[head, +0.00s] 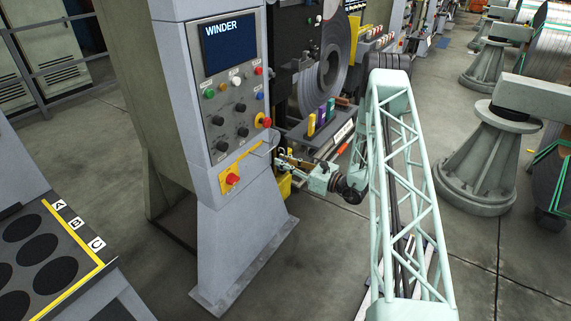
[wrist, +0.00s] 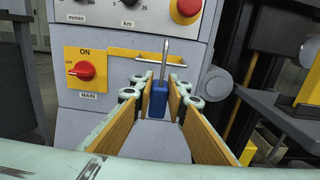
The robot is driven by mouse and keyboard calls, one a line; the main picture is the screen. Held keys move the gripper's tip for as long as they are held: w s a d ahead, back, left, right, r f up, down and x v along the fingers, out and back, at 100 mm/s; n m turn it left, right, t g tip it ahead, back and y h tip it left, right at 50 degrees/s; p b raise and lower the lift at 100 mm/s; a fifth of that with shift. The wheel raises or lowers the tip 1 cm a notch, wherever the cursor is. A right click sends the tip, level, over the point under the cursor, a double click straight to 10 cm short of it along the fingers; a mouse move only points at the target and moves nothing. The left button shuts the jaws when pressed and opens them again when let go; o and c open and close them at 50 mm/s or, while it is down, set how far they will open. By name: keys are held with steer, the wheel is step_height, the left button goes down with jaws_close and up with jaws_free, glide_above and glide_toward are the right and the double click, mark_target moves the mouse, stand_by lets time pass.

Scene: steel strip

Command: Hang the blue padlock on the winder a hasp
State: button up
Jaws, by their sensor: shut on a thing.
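My gripper (wrist: 158,88) is shut on the blue padlock (wrist: 158,102), its tan pads on either side of the body. The padlock is upright, with its silver shackle (wrist: 165,60) pointing up and seen nearly edge-on. Behind the shackle, a thin silver bar (wrist: 145,59) stands out from a yellow strip (wrist: 122,53) on the winder panel. The shackle crosses it in the picture; I cannot tell whether they touch. In the head view my gripper (head: 284,160) is at the panel's right side, near the silver loop (head: 264,150); the padlock is not clear there.
The WINDER console (head: 226,95) carries buttons and knobs. A red main switch (wrist: 87,70) sits on a yellow plate left of my gripper. A red emergency button (wrist: 187,8) is above. A shelf with coloured blocks (head: 320,117) stands behind my gripper.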

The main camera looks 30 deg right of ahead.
steer(key=f+b+x, duration=0.1)
steer(key=x, duration=0.5)
steer(key=shift+w+a+b, duration=0.2)
steer(key=shift+w+b, duration=0.1)
steer(key=shift+b, duration=0.1)
stand_by(0.8)
steer(key=shift+r, duration=0.5)
steer(key=shift+f, duration=0.25)
stand_by(0.5)
steer(key=shift+f+b, duration=0.5)
steer(key=shift+f, duration=0.35)
steer(key=shift+f+b, duration=0.35)
steer(key=shift+f, duration=0.3)
stand_by(0.7)
steer(key=o, duration=1)
